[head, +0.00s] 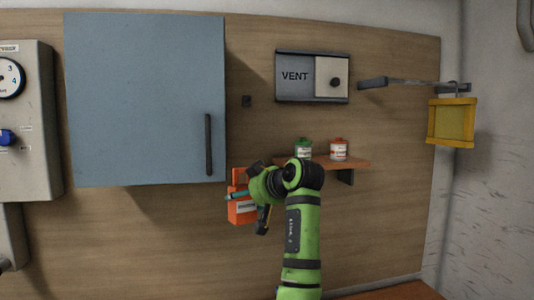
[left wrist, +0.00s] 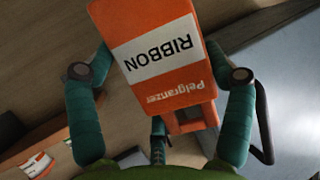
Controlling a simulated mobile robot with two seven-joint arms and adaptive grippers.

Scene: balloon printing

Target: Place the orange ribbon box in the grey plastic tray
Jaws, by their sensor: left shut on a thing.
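The orange ribbon box (head: 243,212) is in front of the wooden wall panel, just below the right lower corner of the blue cabinet. My left gripper (head: 246,203) is shut on it. Part of the box is hidden behind the gripper in the head view. I see no grey plastic tray in either view. My right gripper is not in view.
The blue cabinet (head: 145,95) is shut. A vent box (head: 312,77) and a yellow frame on a bracket (head: 451,122) are at the upper right.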

